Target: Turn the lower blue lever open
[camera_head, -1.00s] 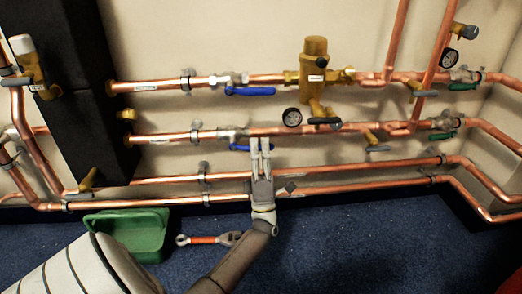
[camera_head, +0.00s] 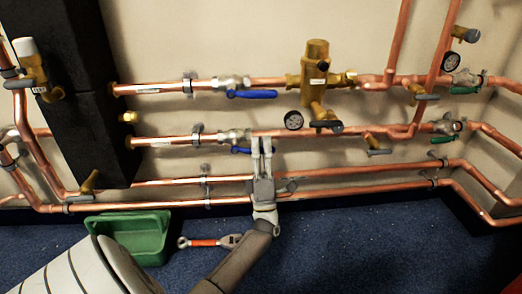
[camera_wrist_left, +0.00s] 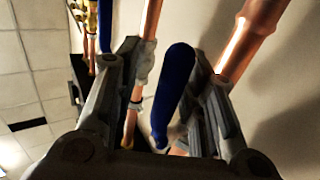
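The lower blue lever (camera_head: 241,150) sits on the valve of the lower copper pipe in the head view, and my gripper covers its right end. My left gripper (camera_head: 261,146) reaches up in front of that pipe, its two fingers a little apart. In the left wrist view the blue lever (camera_wrist_left: 174,92) runs between the two fingers of my left gripper (camera_wrist_left: 163,92), nearer the right finger. A gap shows on its left side; contact on the right cannot be told. My right gripper is in neither view.
An upper blue lever (camera_head: 252,94) is on the pipe above. A brass regulator (camera_head: 316,67) and a gauge (camera_head: 294,120) are to the right. Two more pipes run low behind my gripper. A green bin (camera_head: 130,232) and a red-handled wrench (camera_head: 207,242) lie on the blue floor.

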